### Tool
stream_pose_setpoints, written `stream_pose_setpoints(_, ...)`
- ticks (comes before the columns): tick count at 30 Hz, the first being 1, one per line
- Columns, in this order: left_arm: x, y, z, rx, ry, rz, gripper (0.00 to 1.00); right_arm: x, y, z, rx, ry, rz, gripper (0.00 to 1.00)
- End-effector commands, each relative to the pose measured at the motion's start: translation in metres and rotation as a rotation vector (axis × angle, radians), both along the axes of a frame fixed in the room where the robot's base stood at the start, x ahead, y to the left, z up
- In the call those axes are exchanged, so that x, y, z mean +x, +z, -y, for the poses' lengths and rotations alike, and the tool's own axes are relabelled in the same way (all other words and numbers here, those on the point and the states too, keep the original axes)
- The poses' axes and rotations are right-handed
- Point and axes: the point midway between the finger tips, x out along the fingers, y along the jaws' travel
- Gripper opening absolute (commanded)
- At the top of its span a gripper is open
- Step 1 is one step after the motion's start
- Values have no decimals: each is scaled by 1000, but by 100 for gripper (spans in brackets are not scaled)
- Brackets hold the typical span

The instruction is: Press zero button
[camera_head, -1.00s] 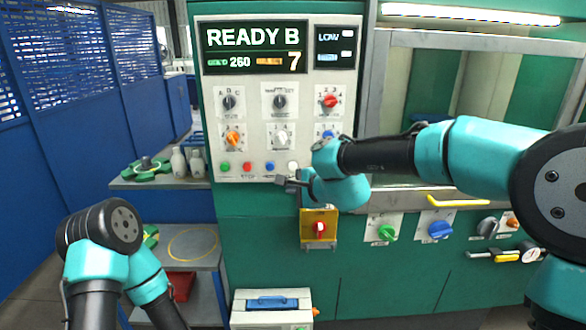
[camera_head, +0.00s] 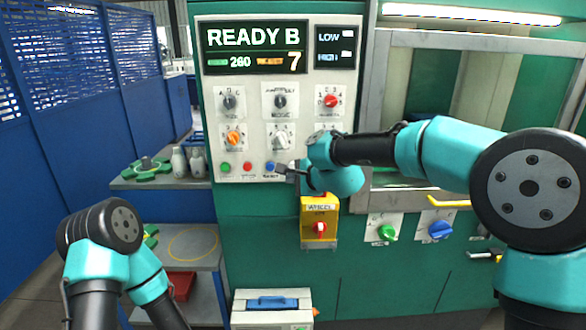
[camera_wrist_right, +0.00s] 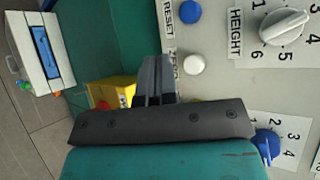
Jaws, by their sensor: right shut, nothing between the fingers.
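The white button (camera_wrist_right: 194,65) sits on the pale control panel (camera_wrist_right: 225,85) in the right wrist view. A partly covered label stands beside it. My right gripper (camera_wrist_right: 154,62) is shut and empty, with its tips just left of the white button in that view. I cannot tell whether they touch the panel. In the head view my right gripper (camera_head: 280,169) is in front of the button row, near the blue button (camera_head: 270,167), and hides the white button. My left arm is at lower left, its gripper out of view.
The display (camera_head: 278,48) reads READY B. Green (camera_head: 225,168) and red (camera_head: 247,167) buttons lie left in the row, with several knobs above. A yellow box with a red knob (camera_head: 320,228) is below my right gripper. A white case (camera_head: 272,318) stands lower down.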

Motion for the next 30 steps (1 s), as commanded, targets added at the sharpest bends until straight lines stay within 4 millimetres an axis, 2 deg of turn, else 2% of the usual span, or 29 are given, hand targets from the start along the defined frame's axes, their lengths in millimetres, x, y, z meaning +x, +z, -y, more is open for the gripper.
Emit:
stream_pose_setpoints(6, 0, 0, 0, 0, 0, 0, 62, 25, 0, -1, 0, -1, -1, 0)
stream_pose_setpoints(12, 0, 0, 0, 0, 0, 0, 62, 38, -1, -1, -1, 0, -1, 0)
stream_pose_setpoints(30, 0, 0, 0, 0, 0, 0, 62, 40, 0, -1, 0, 0, -1, 0)
